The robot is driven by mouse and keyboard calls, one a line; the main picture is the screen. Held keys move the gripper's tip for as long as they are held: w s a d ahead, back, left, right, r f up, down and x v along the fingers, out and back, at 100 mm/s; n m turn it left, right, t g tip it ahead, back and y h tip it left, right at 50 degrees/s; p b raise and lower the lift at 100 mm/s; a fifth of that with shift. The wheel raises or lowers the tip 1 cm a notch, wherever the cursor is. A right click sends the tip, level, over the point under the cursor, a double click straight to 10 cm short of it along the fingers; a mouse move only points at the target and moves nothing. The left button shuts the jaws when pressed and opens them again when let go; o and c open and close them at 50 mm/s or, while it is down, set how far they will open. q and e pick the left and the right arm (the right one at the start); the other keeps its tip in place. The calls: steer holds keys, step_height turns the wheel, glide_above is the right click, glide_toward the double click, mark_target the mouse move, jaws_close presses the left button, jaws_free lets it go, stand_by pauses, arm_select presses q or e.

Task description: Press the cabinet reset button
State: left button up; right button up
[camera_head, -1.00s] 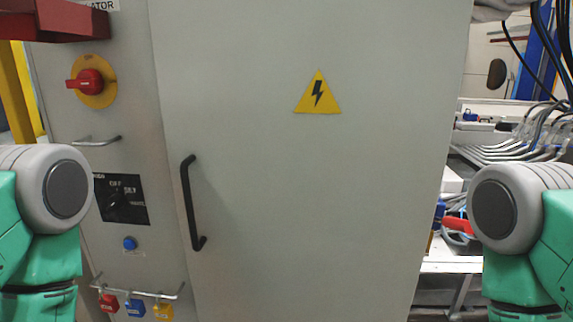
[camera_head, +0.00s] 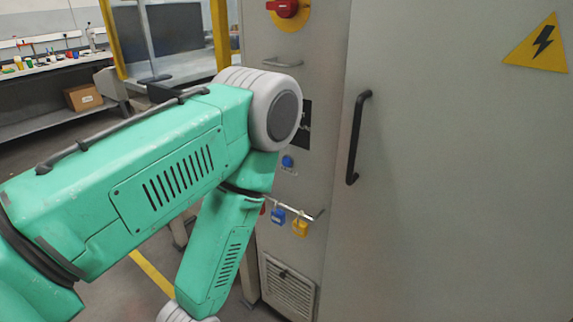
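The grey cabinet (camera_head: 440,200) fills the right half of the head view. A small round blue button (camera_head: 288,161) sits on its narrow left panel, below a black switch plate (camera_head: 306,125) that my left arm partly covers. A red rotary switch (camera_head: 287,8) on a yellow disc is higher on the same panel. My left arm comes in from the left, with its elbow in front of the panel just left of the blue button. Its lower part bends down out of the frame, so the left gripper is not seen. My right arm and gripper are out of view.
A black door handle (camera_head: 357,137) and a small metal handle (camera_head: 283,63) stick out from the cabinet. Blue (camera_head: 278,215) and yellow (camera_head: 300,227) padlocks hang from a rail (camera_head: 318,214) below the button. A yellow frame post (camera_head: 220,35) stands left of the cabinet.

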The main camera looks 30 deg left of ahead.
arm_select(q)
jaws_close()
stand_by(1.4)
